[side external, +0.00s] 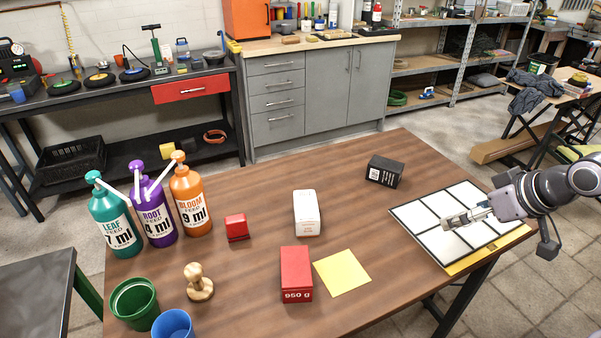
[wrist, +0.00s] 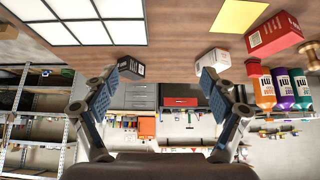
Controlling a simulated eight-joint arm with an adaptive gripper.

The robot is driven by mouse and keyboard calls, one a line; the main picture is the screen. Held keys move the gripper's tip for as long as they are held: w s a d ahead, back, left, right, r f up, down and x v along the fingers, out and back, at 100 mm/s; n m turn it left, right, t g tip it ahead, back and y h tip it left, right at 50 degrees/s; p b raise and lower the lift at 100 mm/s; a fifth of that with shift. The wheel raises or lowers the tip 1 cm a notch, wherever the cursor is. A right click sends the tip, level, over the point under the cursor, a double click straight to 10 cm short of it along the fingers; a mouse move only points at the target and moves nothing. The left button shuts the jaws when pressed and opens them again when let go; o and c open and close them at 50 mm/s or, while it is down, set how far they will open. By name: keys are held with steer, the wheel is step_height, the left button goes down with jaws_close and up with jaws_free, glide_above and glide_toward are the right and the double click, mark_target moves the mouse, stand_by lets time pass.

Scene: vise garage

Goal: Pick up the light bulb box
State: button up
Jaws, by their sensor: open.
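A black box with white print (side external: 384,171) lies toward the back right of the brown table, and a white box (side external: 307,212) lies near its middle. I cannot read on either whether it is the light bulb box. In the wrist view the black box (wrist: 131,67) shows beside the left finger and the white box (wrist: 213,60) beside the right finger. My gripper (side external: 466,217) is over the white grid panel at the table's right, apart from both boxes. In the wrist view its fingers (wrist: 156,82) are spread wide with nothing between them.
The grid panel (side external: 421,221) lies at the table's right end. A red box (side external: 296,270), a yellow sheet (side external: 342,272), a small red object (side external: 236,228) and a wooden stamp (side external: 199,283) are nearer the front. Several pump bottles (side external: 117,222) stand left. The table between panel and white box is clear.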

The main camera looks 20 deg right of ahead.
steer(key=w+a+r+g, duration=0.1)
steer(key=w+a+r, duration=0.2)
steer(key=w, duration=0.4)
steer(key=m+g+h, duration=0.1)
steer(key=m+g, duration=0.1)
steer(key=m, duration=0.2)
glide_above(307, 205)
steer(key=s, duration=0.4)
steer(key=f, duration=0.8)
steer(key=shift+w+a, duration=0.2)
steer(key=shift+a, duration=0.05)
steer(key=shift+w+a+f+h, duration=0.25)
steer(key=shift+a+f+h, duration=0.05)
steer(key=shift+f, duration=0.3)
steer(key=x, duration=0.4)
steer(key=shift+w+d+f, duration=0.1)
steer(key=shift+w+f, duration=0.1)
steer(key=shift+f, duration=0.15)
steer(key=shift+x, duration=2.7)
steer(key=shift+s+a+f, duration=0.15)
steer(key=shift+a+f, duration=0.1)
steer(key=shift+f, duration=0.05)
